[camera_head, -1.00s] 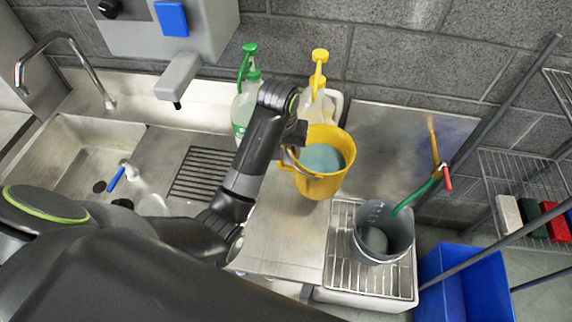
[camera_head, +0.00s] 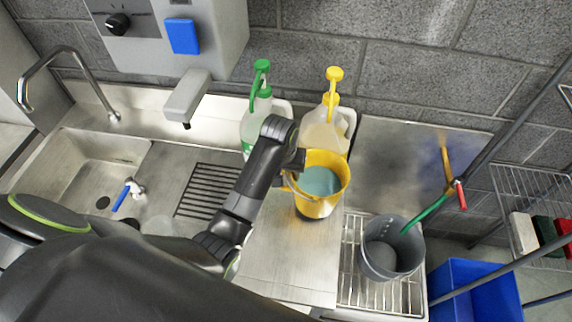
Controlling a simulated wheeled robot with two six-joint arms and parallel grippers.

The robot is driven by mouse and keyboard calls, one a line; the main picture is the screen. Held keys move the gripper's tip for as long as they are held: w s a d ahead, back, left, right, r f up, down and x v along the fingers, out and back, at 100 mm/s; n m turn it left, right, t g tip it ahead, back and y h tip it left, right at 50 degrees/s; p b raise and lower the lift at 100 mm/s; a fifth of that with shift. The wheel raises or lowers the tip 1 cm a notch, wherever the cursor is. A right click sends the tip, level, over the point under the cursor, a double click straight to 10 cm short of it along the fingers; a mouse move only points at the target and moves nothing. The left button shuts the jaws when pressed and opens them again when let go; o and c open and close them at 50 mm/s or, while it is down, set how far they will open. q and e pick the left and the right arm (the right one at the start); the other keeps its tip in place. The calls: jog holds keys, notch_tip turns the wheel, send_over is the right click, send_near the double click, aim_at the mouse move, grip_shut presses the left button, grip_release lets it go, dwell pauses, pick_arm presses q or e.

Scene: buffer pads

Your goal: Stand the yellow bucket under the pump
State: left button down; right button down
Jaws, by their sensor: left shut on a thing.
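The yellow bucket (camera_head: 318,207), with a blue-green inside, is upright over the steel counter in front of the yellow-topped pump bottle (camera_head: 325,130). My left gripper (camera_head: 291,168) is shut on the bucket's left rim or handle; the exact grip is partly hidden by the gripper. A dark patch shows at the bucket's base, and I cannot tell whether it touches the counter. The yellow pump head (camera_head: 334,74) stands behind and above the bucket. A green-topped pump bottle (camera_head: 258,112) stands to its left, partly behind my arm. My right gripper is not in view.
A grey bucket (camera_head: 392,250) with a green hose stands on a wire rack at right. A blue bin (camera_head: 475,285) is beyond it. A wall dispenser (camera_head: 187,98) hangs over the sink side at left. Bare counter (camera_head: 280,255) lies in front of the yellow bucket.

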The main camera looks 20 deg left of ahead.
pick_arm(q)
jog(key=shift+d+f, duration=0.1)
jog(key=shift+f, duration=1)
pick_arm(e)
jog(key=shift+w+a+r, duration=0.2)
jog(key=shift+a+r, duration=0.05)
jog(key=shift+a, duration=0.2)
pick_arm(q)
jog(key=c, duration=1)
grip_release()
jog(key=shift+f, duration=0.2)
jog(key=o, duration=0.3)
jog(key=shift+s, duration=0.15)
jog(key=shift+r, duration=0.1)
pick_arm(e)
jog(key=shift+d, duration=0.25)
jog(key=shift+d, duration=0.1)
